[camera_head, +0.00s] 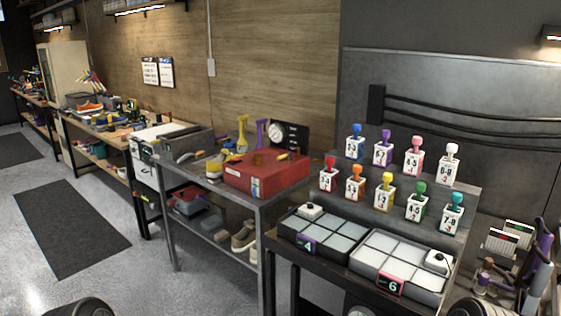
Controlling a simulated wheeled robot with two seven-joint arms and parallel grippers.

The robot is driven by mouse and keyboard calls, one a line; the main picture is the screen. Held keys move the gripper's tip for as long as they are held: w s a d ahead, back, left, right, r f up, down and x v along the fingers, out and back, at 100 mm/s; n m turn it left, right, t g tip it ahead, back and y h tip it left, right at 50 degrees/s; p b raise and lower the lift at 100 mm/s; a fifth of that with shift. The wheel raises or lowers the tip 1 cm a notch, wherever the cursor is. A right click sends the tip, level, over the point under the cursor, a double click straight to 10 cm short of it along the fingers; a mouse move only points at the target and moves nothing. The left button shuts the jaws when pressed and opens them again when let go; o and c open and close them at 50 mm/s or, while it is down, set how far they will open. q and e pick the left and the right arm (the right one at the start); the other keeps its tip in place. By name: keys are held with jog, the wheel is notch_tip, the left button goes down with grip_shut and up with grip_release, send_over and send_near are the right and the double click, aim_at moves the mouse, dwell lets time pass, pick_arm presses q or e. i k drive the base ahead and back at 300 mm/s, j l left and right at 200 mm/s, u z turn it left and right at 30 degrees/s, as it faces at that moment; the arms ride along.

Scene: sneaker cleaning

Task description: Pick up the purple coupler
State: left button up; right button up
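The purple coupler appears to be the piece with a purple knob (382,153) on a white numbered block, standing upright in the back row of the stepped grey rack. It is between a blue-topped piece (355,143) on its left and a pink-topped piece (414,156) on its right. A yellow-topped piece (385,192) stands in front of it on the lower step. Neither of my grippers shows; only dark rounded parts, probably of my arms, show at the bottom edge.
Two compartmented trays, one with a purple "4" tag (306,243) and one with a red "6" tag (390,284), lie before the rack. A red box (266,178) stands on the bench to the left. Purple-grey rods (541,270) stand at the far right. The left floor has clear room.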

aim_at(484, 279)
jog(key=z, duration=1.35)
